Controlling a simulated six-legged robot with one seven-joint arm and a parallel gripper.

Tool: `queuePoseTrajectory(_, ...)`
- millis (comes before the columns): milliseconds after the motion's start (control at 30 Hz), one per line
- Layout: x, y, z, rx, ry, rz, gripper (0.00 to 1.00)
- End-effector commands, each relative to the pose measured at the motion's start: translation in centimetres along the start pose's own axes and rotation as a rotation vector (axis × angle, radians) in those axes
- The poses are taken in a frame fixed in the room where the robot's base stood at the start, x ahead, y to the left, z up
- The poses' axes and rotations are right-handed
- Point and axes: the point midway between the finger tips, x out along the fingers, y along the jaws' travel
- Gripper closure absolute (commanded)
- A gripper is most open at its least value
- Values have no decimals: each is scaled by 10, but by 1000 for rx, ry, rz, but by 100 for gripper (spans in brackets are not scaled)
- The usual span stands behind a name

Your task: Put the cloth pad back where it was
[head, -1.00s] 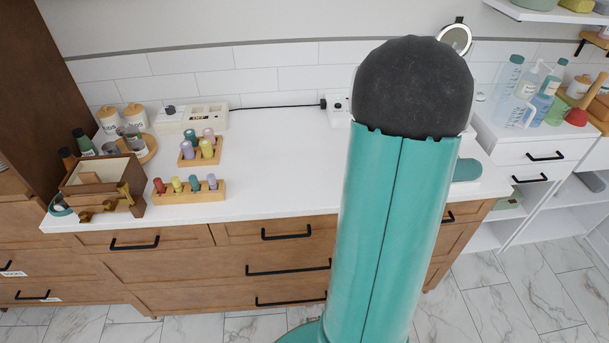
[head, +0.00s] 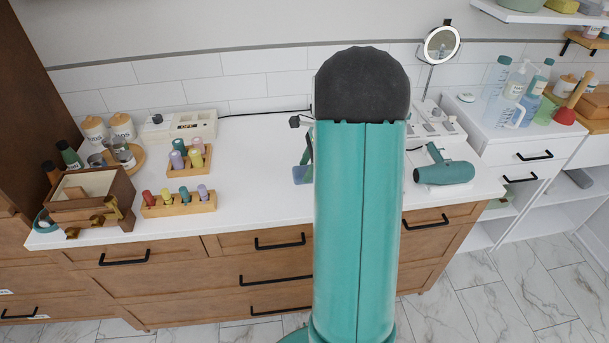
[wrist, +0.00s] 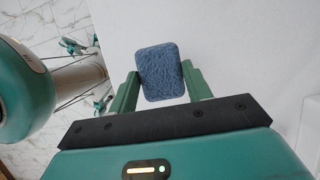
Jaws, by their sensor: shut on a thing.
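The cloth pad (wrist: 161,74) is a blue, fuzzy rounded block. In the wrist view it sits between the two green fingers of my gripper (wrist: 159,69), which is shut on it. The white countertop lies beyond the pad. In the head view, the pad (head: 299,174) shows just left of my arm, over the middle of the counter (head: 255,158). My gripper's finger (head: 307,150) shows there too, and the rest is hidden behind my arm. I cannot tell whether the pad touches the counter.
Left of the pad stand two wooden peg racks (head: 180,204) (head: 188,160) and a wooden box (head: 90,196). A teal hair dryer (head: 444,172) lies at the right, near a round mirror (head: 441,45). The counter between the racks and my arm is clear.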

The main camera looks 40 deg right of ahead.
Motion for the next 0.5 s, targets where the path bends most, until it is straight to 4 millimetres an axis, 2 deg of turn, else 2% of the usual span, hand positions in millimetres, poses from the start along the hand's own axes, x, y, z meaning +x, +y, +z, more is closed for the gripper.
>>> queuePoseTrajectory(133,14,-5,4,0,0,2,69)
queuePoseTrajectory(300,37,-6,-7,3,-1,2,69)
queuePoseTrajectory(500,41,-6,-8,1,0,-2,69)
